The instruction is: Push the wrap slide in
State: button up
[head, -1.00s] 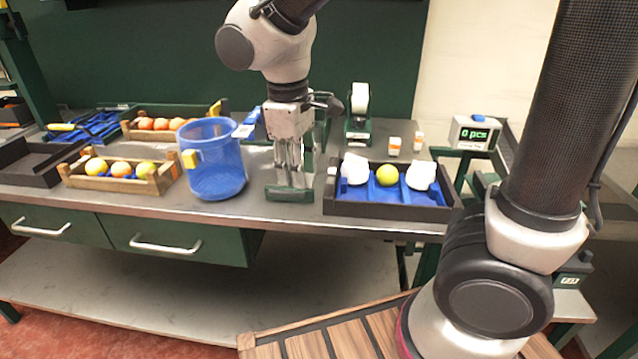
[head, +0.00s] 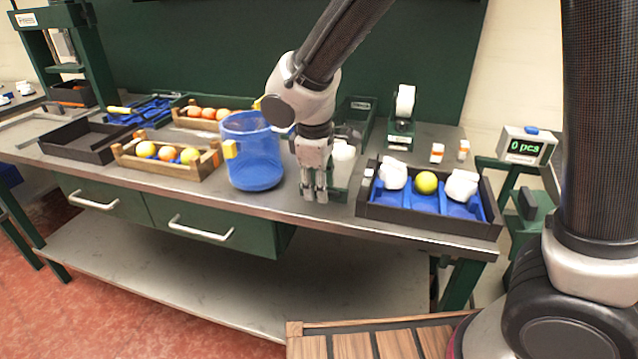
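The blue bucket (head: 252,172) stands close on the left. A black tray (head: 430,226) with blue dividers, a yellow-green fruit (head: 426,183) and white wrapped items is close on the right. Wooden fruit crates (head: 190,172) are farther left.

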grip_shut()
send_over(338, 164)
dwell(0.8)
grip_release()
notch_tip(338, 164, up, 12)
jog(key=s, duration=0.2)
jog(key=shift+a, duration=0.35)
